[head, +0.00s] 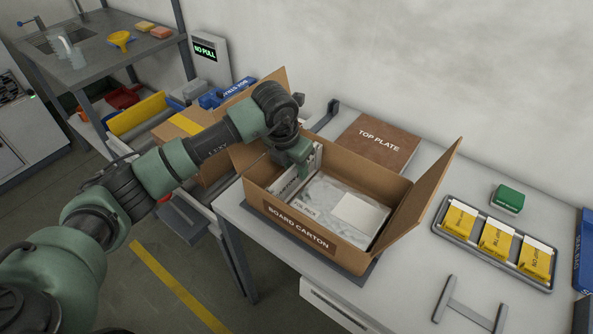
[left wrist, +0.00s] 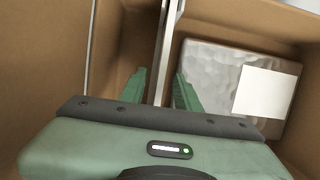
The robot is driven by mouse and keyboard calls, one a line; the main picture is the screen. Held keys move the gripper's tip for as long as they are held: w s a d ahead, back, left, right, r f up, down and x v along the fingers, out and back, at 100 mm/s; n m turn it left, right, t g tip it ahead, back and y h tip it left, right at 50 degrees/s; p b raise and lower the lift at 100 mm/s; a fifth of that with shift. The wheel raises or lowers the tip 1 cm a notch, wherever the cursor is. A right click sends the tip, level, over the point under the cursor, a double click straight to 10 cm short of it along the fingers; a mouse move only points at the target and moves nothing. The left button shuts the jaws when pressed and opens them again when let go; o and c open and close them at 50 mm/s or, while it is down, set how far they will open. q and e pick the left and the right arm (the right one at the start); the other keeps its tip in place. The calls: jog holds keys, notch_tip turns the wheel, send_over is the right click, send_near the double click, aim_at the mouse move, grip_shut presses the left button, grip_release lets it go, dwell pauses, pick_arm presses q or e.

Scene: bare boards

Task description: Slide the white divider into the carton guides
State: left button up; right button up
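The board carton (head: 300,232) stands open on the bench with its flaps out. The thin white divider (head: 316,158) stands upright inside it, left of a silvery bag pack (head: 325,200). In the left wrist view the divider (left wrist: 161,70) shows edge-on, dividing an empty space from the pack (left wrist: 215,75). My left gripper (head: 298,168) reaches down into the carton. In the left wrist view its fingers (left wrist: 161,86) straddle the divider's edge, with a small gap on each side. The divider's lower edge and the guides are hidden. My right gripper is not in view.
A brown top plate box (head: 375,145) lies behind the carton. A tray (head: 468,238) of yellow packets, a green block (head: 508,199) and a grey H-shaped bracket (head: 470,308) lie to the right. Another open carton (head: 205,165) is at the left.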

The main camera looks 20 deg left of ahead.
pick_arm(q)
jog(key=v, duration=0.5)
jog(key=shift+s+a+r+b, duration=0.1)
jog(key=shift+r+b, duration=0.2)
jog(key=shift+b, duration=0.05)
jog(key=shift+r, duration=0.1)
